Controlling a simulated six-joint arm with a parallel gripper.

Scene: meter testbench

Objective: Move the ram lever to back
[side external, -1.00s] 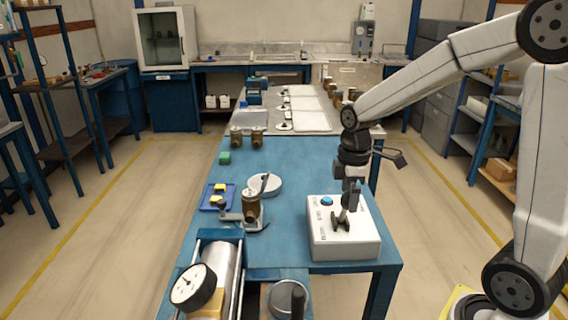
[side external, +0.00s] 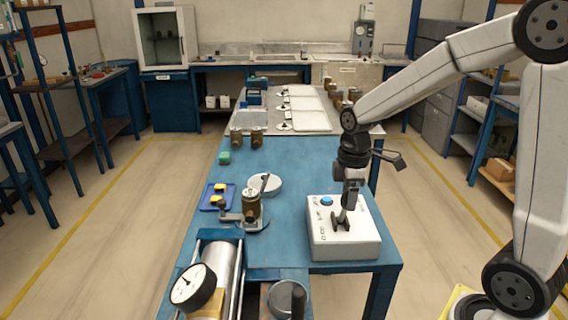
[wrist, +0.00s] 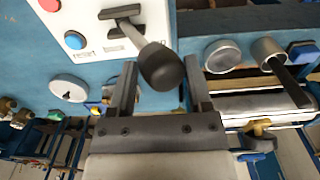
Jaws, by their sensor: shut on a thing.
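The white control box (side external: 345,246) stands at the near right end of the blue bench. Its lever (side external: 341,221) rises from a dark slotted mount on the box top. In the wrist view the lever (wrist: 151,48) has a grey shaft and a round black knob (wrist: 160,68). My gripper (side external: 349,204) is down over the box, shut on the lever by its knob. In the wrist view my gripper's (wrist: 160,80) two fingers stand on either side of the knob.
A blue button (side external: 326,201) is on the box; a red button (wrist: 49,5) shows in the wrist view. Left are a round white dish (side external: 264,184), a brass fitting on a stand (side external: 251,206) and a blue tray (side external: 210,205). A dial gauge (side external: 193,287) is in front.

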